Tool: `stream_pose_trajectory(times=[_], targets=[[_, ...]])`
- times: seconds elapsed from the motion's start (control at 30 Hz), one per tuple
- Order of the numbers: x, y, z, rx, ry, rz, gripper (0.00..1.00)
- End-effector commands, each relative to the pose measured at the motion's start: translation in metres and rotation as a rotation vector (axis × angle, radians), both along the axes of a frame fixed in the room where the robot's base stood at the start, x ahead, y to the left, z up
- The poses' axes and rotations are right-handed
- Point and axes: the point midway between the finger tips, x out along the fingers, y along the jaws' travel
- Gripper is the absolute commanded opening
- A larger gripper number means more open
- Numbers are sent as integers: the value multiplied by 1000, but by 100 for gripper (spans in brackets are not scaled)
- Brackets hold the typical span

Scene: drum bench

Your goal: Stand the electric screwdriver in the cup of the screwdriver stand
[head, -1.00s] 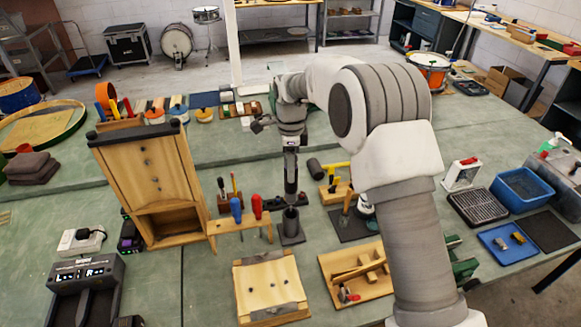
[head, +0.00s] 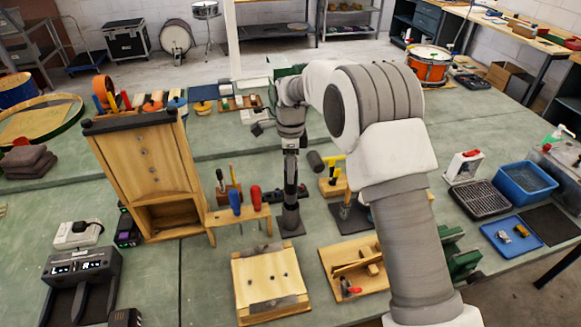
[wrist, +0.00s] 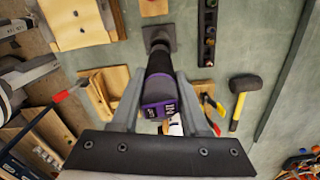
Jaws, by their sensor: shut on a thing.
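The electric screwdriver (head: 290,185) is dark and upright in my gripper. The wrist view shows its black body with a purple band and a label (wrist: 158,88). My gripper (head: 290,160) is shut on its upper part, with one finger on each side in the wrist view (wrist: 159,100). The screwdriver stand (head: 291,222) is a dark cup on a square base plate, directly below. The screwdriver's lower end meets the cup mouth and appears to be inside it; how deep is hidden. In the wrist view the stand's base plate (wrist: 160,28) shows beyond the screwdriver's far end.
A wooden rack with red and blue screwdrivers (head: 238,215) stands close on the left. A black-headed mallet (head: 318,162) and a wooden block lie to the right. A wooden board (head: 270,280) lies in front. A tall wooden cabinet (head: 150,175) stands farther left.

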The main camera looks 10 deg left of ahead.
Motion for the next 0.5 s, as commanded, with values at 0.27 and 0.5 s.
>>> stream_pose_trajectory(times=[0.27,0.5], targets=[[0,0,-15,0,0,0,0],[0,0,-27,-1,-1,0,0]])
